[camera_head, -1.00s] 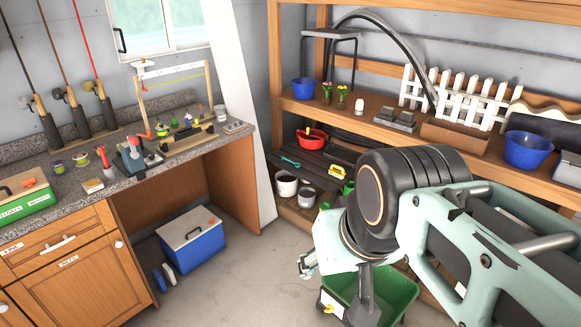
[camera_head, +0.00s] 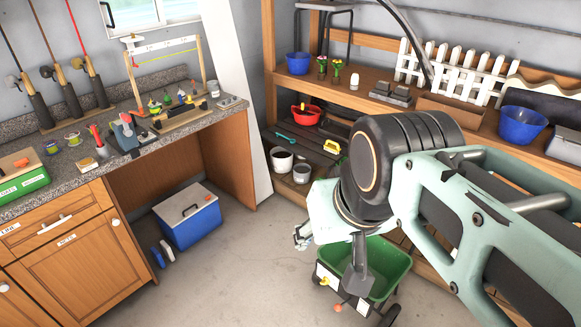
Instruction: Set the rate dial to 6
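A green spreader hopper (camera_head: 388,272) stands on the floor in the lower middle, partly hidden behind my arm. A white panel with dark and yellow marks (camera_head: 328,279) is on its near left side, and a small orange knob (camera_head: 338,307) shows below it. I cannot tell which part is the rate dial, and no number or setting is readable. My gripper (camera_head: 302,238) shows small at the left end of my arm, above and left of the panel and apart from it. Its fingers are too small to tell open from shut.
A wooden shelf unit (camera_head: 455,122) with pots and a blue bowl (camera_head: 521,125) stands behind the spreader. A workbench (camera_head: 130,178) with fishing gear is at left, a blue cooler (camera_head: 188,216) beneath it. The concrete floor between is clear.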

